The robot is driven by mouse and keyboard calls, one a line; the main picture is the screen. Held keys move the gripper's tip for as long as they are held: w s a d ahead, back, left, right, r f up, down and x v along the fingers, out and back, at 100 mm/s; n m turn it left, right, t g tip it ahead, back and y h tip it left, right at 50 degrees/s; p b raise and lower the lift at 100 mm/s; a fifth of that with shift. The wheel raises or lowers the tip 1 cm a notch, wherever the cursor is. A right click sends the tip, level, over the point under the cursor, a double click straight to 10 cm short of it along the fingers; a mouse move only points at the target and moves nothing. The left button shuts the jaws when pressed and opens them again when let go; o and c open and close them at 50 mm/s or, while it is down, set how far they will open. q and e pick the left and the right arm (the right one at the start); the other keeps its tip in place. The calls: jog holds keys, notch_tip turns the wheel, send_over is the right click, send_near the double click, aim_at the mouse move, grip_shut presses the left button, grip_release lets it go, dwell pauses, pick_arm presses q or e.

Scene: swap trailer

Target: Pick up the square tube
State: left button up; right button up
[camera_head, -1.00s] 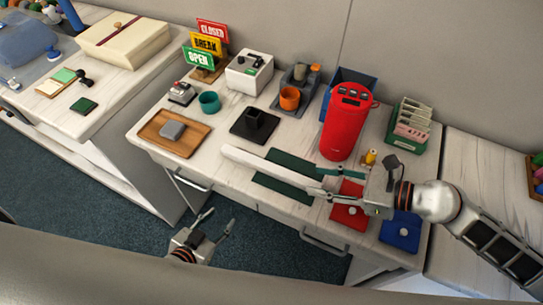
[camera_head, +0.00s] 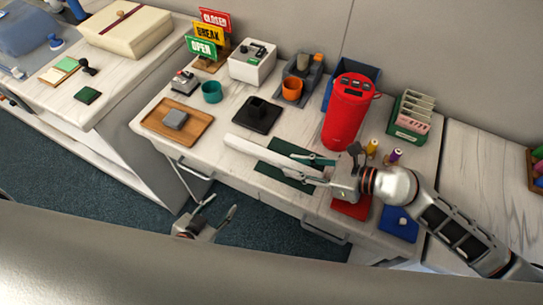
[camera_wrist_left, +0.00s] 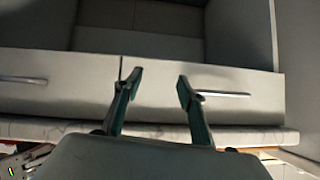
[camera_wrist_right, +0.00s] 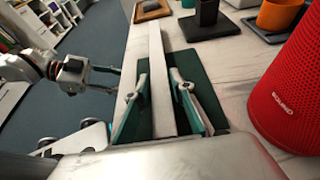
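The square tube (camera_head: 262,154) is a long white bar lying along the dark green mat (camera_head: 283,172) on the desk. My right gripper (camera_head: 300,167) is at the tube's right-hand end, low over the mat. In the right wrist view the tube (camera_wrist_right: 157,65) runs between the two fingers of the right gripper (camera_wrist_right: 161,82). The fingers stand apart with a narrow gap on each side, so it is open around the tube. My left gripper (camera_head: 212,208) is open and empty in front of the desk; its fingers (camera_wrist_left: 158,82) show apart in the left wrist view.
A red speaker-like cylinder (camera_head: 347,112) stands behind my right gripper, with spools (camera_head: 394,157) beside it. A black stand (camera_head: 257,115) is behind the tube. A wooden tray (camera_head: 160,117) is to the left. Red (camera_head: 352,208) and blue (camera_head: 400,224) pads lie right.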

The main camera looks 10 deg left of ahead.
grip_shut()
jog(key=shift+r, duration=0.1)
jog(key=shift+r, duration=0.45)
notch_tip(320, 180, up, 19)
jog(key=p, duration=0.3)
